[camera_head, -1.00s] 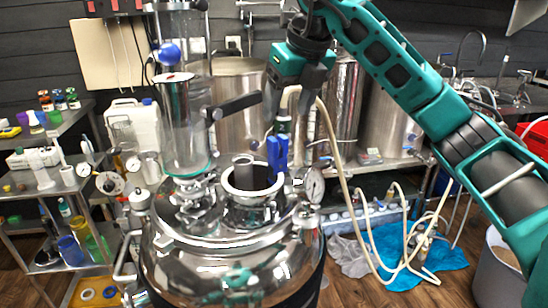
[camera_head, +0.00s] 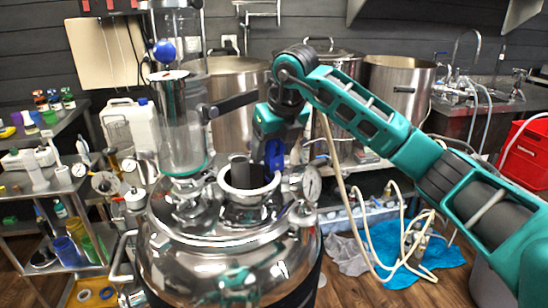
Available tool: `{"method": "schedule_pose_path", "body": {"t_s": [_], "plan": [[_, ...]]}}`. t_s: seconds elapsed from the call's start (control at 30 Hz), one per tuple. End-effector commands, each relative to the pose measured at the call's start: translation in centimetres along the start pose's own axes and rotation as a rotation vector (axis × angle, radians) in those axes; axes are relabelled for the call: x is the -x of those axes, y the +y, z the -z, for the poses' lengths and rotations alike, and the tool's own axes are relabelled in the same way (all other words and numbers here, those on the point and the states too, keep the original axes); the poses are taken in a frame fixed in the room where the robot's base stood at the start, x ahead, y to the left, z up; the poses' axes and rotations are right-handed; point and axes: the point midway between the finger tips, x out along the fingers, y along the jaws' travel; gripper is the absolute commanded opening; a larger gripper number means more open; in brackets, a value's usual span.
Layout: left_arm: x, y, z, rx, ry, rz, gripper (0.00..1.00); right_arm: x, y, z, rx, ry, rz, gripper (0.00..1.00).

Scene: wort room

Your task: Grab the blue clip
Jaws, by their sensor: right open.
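The blue clip (camera_head: 274,154) stands upright at the back rim of the open port on top of the steel vessel. My right gripper (camera_head: 277,150) points down right over the clip, with its fingers about the clip's upper part. It is open. The gripper hides the top of the clip, and I cannot tell whether the fingers touch it. My left gripper is not in view.
A pressure gauge (camera_head: 311,182) sits just right of the port. Steel pots (camera_head: 398,95) stand behind.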

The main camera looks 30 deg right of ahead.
Motion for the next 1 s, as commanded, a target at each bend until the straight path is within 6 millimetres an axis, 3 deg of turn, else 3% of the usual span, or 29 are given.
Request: {"method": "schedule_pose_path", "body": {"t_s": [0.23, 0.8, 1.0], "plan": [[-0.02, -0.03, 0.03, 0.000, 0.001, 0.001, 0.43, -0.34, 0.01, -0.05, 0.000, -0.002, 0.000, 0.66], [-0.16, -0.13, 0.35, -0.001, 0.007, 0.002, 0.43, -0.29, 0.00, -0.05, 0.000, -0.002, 0.000, 0.12], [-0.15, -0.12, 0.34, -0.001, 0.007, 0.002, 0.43, -0.26, -0.01, -0.06, 0.000, -0.003, 0.000, 0.11]]}}
